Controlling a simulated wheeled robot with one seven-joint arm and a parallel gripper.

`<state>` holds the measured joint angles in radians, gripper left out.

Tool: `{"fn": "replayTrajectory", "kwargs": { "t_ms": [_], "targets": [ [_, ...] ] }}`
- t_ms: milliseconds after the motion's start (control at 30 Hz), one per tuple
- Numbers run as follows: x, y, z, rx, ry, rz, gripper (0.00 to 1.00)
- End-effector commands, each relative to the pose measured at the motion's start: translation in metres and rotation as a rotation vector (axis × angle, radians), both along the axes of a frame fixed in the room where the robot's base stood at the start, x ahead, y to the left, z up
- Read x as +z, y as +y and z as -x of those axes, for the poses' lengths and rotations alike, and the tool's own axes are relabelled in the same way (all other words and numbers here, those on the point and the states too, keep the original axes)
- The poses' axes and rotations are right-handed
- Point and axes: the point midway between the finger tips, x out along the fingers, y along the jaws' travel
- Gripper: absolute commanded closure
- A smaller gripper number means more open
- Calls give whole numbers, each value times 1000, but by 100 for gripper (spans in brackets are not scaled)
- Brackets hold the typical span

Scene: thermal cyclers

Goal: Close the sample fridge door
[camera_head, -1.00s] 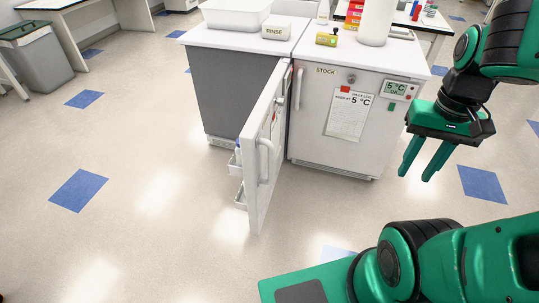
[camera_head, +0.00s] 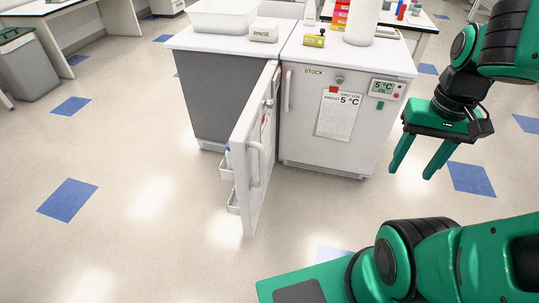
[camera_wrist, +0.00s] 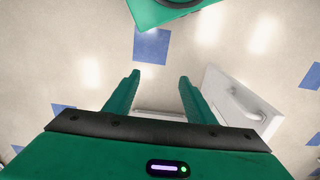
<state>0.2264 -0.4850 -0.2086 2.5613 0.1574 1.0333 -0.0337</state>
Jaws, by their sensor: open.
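The sample fridge is the left unit (camera_head: 207,100), with a grey face below a white top. Its white door (camera_head: 252,165) stands wide open, swung out toward me beside the right unit. The door's handle (camera_head: 255,163) is on the side facing right, and shelf bins show on its left side. The door with its handle also shows in the wrist view (camera_wrist: 238,105), right of the fingers. My gripper (camera_head: 412,174) is open and empty, to the right of the door and apart from it. It also shows in the wrist view (camera_wrist: 158,75).
A closed white fridge labelled STOCK (camera_head: 300,125) stands right of the door. On the tops are a white tub (camera_head: 224,15), a RINSE block (camera_head: 264,34) and a yellow block (camera_head: 314,41). A grey bin (camera_head: 30,65) stands at far left. The floor in front is clear.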

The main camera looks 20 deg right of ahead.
Motion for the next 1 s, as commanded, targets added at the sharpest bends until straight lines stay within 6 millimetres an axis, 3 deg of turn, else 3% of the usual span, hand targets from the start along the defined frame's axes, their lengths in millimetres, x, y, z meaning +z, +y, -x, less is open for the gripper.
{"fn": "replayTrajectory", "kwargs": {
  "t_ms": [33, 200, 467, 700, 900, 1000],
  "targets": [
    [-4, 0, -12, 31, 0, -1, 63],
    [-21, 5, -71, 191, -45, -16, 100],
    [-60, 31, -163, 433, -156, -94, 100],
    [-102, 69, -237, 599, -295, -212, 100],
    [-130, 101, -285, 682, -427, -315, 100],
    [-138, 113, -300, 700, -476, -352, 100]
  ]
}}
